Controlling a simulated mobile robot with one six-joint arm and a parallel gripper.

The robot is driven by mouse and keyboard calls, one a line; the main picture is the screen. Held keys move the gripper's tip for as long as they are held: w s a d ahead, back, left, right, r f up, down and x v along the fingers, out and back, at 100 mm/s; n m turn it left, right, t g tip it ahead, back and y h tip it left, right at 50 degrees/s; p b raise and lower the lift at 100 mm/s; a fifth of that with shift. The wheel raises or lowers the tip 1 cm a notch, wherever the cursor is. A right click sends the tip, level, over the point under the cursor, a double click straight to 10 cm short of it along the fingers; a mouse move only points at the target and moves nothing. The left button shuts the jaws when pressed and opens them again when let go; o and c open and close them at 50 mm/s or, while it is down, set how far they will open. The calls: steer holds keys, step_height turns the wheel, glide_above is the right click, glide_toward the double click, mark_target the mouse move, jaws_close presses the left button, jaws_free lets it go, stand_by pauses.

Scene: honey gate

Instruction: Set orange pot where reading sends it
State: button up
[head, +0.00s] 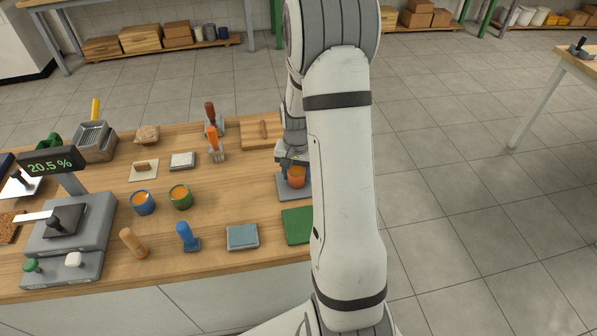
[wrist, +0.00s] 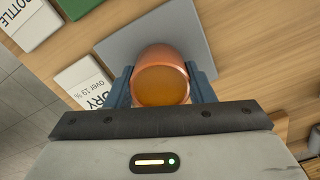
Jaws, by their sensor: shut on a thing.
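The orange pot (head: 297,180) is held between the two blue fingers of my gripper (head: 291,163), which is shut on it. In the wrist view the pot (wrist: 160,78) shows amber honey inside, with a finger on each side. The pot is at a grey pad (head: 283,190) near the table's right end; I cannot tell whether it touches the pad. A green pad (head: 297,226) lies nearer the front, partly behind my arm. The display (head: 51,164) at left reads 20.5 %. In the wrist view, one card (wrist: 92,82) reads "DRY over 19 %"; its first letters are hidden. Another (wrist: 70,14) reads "BOTTLE".
A blue pot (head: 143,202) and a green pot (head: 181,196), both with honey, stand mid-table. A blue-handled tool (head: 187,236), a wooden-handled tool (head: 133,243) and a blue-grey block (head: 242,237) lie near the front. A wooden board (head: 262,133) lies behind the grey pad.

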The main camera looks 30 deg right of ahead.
mark_target(297, 172)
steer(key=o, duration=1)
steer(key=shift+f, duration=0.1)
steer(key=shift+o, duration=0.2)
step_height(297, 172, up, 11)
steer(key=s+a+r+n+t, duration=0.1)
steer(key=s+a+r+n, duration=0.2)
steer(key=s, duration=0.6)
steer(key=s+a+r+n+t, duration=0.1)
steer(key=s+a+r+n, duration=0.3)
steer(key=s+a+r, duration=0.3)
steer(key=shift+s+a+n+t, duration=0.3)
steer(key=shift+s+a+t, duration=0.1)
steer(key=shift+s+a, duration=1.35)
